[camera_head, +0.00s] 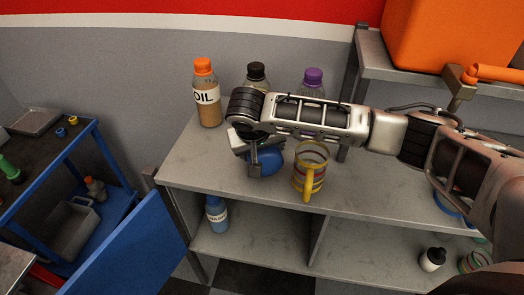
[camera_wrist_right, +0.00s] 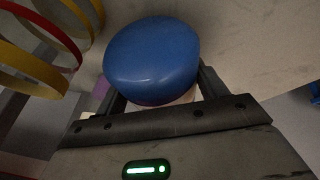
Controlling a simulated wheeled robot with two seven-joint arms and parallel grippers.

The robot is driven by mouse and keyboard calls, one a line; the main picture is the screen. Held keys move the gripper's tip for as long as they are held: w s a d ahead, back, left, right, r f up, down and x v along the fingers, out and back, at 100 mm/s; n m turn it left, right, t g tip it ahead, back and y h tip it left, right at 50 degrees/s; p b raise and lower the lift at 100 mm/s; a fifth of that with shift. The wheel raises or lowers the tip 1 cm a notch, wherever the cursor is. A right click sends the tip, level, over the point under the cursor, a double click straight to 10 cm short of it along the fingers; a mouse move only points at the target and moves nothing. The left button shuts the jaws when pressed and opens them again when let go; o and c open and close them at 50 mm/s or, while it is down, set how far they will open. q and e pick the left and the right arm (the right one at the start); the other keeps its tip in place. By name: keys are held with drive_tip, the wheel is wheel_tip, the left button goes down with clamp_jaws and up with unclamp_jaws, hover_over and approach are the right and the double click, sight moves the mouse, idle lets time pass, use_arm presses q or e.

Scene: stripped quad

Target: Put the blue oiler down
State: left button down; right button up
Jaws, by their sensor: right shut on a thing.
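The blue oiler (camera_head: 266,161) is at the top of the grey shelf unit (camera_head: 215,160), near its front left part. In the right wrist view its rounded blue body (camera_wrist_right: 151,60) sits between the two fingers. My right gripper (camera_head: 262,165) reaches in from the right and is shut on the oiler. The gripper and wrist hide part of it, and I cannot tell whether its base touches the shelf. My left gripper does not show in either view.
An orange-capped oil bottle (camera_head: 207,95), a black-capped bottle (camera_head: 256,75) and a purple-capped bottle (camera_head: 313,80) stand behind. A blue bottle (camera_head: 217,216) is on the lower shelf.

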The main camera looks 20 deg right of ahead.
drive_tip(key=shift+f, duration=0.65)
drive_tip(key=shift+f, duration=0.15)
drive_tip(key=o, duration=1.3)
drive_tip(key=shift+o, duration=0.2)
